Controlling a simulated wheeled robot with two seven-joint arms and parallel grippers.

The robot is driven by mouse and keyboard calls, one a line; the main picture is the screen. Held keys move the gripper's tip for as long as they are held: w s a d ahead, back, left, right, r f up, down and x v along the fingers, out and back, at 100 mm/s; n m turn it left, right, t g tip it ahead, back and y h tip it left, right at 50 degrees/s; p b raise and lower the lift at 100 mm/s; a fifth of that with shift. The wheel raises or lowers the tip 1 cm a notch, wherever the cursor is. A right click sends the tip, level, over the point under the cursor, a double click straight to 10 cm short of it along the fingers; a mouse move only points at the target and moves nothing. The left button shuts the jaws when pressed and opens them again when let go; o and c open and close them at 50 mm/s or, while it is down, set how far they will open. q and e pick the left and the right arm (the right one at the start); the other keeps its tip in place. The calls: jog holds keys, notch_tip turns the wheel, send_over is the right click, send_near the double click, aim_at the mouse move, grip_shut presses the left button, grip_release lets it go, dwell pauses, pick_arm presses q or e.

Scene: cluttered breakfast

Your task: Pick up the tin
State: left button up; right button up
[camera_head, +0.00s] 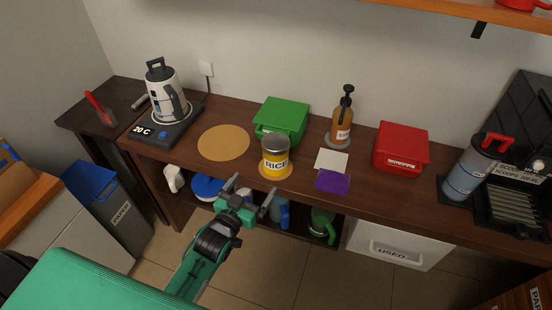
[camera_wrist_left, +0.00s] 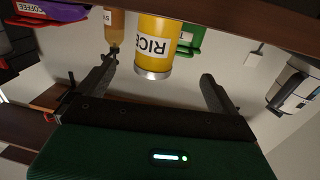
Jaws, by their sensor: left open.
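The tin (camera_head: 275,158) is a yellow can with a metal lid and a white RICE label, standing upright near the front edge of the dark wooden counter. My left gripper (camera_head: 251,191) is open and empty, in front of the counter and just short of the tin in the head view. In the left wrist view the tin (camera_wrist_left: 156,45) shows upside down between the two spread fingers (camera_wrist_left: 158,82), beyond their tips and apparently not touched. My right gripper is in neither view.
A green box (camera_head: 281,118) stands behind the tin and a pump bottle (camera_head: 341,118) behind right. A cork mat (camera_head: 223,142) lies left, with a kettle (camera_head: 165,92) beyond. White and purple cards (camera_head: 332,181) lie right, near a red box (camera_head: 400,148). A shelf with mugs runs below.

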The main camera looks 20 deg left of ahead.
aim_at(270, 160)
pick_arm(q)
jog(key=w, duration=0.2)
jog(key=w+r, duration=0.1)
jog(key=w, duration=0.2)
jog(key=w+d, duration=0.1)
jog(key=w, duration=0.2)
jog(key=shift+w+d+r, duration=0.1)
jog(key=shift+w+r, duration=0.05)
jog(key=shift+r, duration=0.05)
jog(key=shift+w+d+p, duration=0.15)
jog(key=shift+w+p, duration=0.2)
jog(key=shift+w, duration=0.05)
jog(key=w, duration=0.1)
jog(key=w+d, duration=0.1)
jog(key=w, duration=0.1)
jog(key=shift+w+r, duration=0.2)
jog(key=shift+w, duration=0.55)
jog(key=c, duration=1.1)
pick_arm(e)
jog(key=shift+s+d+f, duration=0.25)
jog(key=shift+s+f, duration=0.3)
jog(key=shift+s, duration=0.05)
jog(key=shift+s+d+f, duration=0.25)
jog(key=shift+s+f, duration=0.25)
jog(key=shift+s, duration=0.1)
